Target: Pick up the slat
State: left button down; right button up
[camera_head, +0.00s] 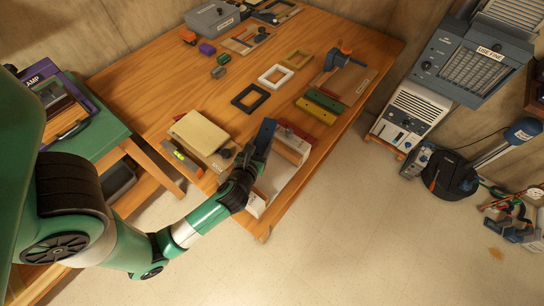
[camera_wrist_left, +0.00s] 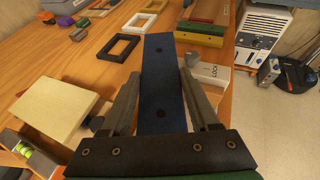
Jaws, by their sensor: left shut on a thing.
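A blue slat (camera_head: 266,131) with dark holes is between the fingers of my left gripper (camera_head: 256,157) near the table's front corner. In the left wrist view, the slat (camera_wrist_left: 158,58) runs lengthwise away from me, and both fingers of the left gripper (camera_wrist_left: 160,80) close on its sides. Its near end is hidden by the gripper in the head view. Whether it touches anything underneath cannot be told. Other slats, green (camera_head: 325,100) and yellow (camera_head: 315,111), lie side by side farther right on the table. My right gripper is not in view.
A cream block (camera_head: 200,132) lies left of the gripper, with a level with a green vial (camera_head: 180,155) by it. A white, lettered holder (camera_head: 292,146) is close on the right. Black (camera_head: 250,97), white (camera_head: 276,76) and yellow (camera_head: 299,58) frames lie behind. Table middle is mostly clear.

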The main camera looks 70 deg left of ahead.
pick_arm(q)
jog(key=s+a+r+p, duration=0.3)
jog(key=a, duration=0.3)
jog(key=shift+s+a, duration=0.3)
jog(key=shift+a, duration=0.1)
